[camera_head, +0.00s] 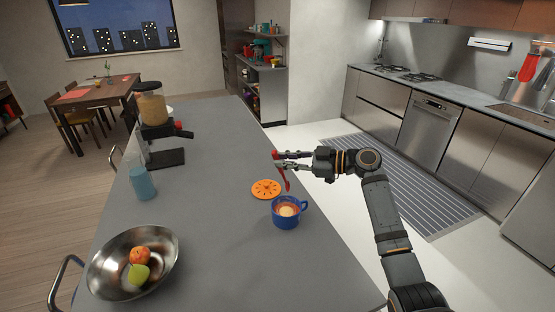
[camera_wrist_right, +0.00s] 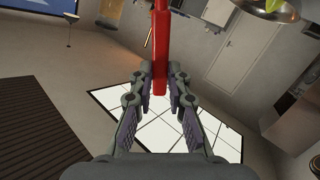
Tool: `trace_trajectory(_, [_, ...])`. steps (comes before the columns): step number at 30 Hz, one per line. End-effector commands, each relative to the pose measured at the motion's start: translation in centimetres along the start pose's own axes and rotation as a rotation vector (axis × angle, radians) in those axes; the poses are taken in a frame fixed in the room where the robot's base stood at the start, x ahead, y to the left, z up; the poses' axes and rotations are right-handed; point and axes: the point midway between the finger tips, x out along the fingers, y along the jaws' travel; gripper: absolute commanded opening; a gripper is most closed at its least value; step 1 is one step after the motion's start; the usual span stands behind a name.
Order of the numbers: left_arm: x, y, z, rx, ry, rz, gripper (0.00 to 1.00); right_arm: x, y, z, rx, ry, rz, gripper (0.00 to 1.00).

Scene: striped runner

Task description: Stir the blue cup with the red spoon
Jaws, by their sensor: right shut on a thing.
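The blue cup (camera_head: 280,219) stands upright on the grey counter (camera_head: 215,245), with a light brown content visible inside. My right gripper (camera_head: 277,159) is shut on the red spoon (camera_head: 286,180), above and slightly behind the cup. The spoon hangs down, and its lower end is close to the cup's far rim in the picture; I cannot tell whether it is over the opening. In the right wrist view the red spoon (camera_wrist_right: 161,45) shows between the fingers. My left gripper is not in view.
An orange slice-shaped coaster (camera_head: 266,189) lies just behind the cup. A blue tumbler (camera_head: 143,184) stands to the left. A metal bowl (camera_head: 107,266) with fruit is at the front left. A blender-like appliance (camera_head: 151,109) stands farther back. The counter's front middle is clear.

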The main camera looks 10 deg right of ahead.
Motion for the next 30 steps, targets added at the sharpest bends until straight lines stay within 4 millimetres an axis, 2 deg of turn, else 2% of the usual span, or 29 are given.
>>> trace_trajectory(5, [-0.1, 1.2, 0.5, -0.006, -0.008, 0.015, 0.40, 0.2, -0.4, 0.3, -0.001, -0.001, -0.002, 0.00])
trace_trajectory(15, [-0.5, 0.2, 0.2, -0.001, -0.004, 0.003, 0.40, 1.0, -2.3, 1.9, 0.000, -0.002, -0.002, 0.00])
trace_trajectory(23, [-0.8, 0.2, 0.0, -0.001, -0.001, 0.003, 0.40, 1.7, -4.1, 3.5, 0.000, -0.003, -0.003, 0.00])
trace_trajectory(24, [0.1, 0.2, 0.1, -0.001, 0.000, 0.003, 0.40, 1.8, -4.2, 4.2, -0.002, -0.003, -0.001, 0.00])
trace_trajectory(30, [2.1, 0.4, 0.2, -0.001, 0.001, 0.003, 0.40, 1.8, -4.1, 5.5, -0.003, -0.002, -0.001, 0.00])
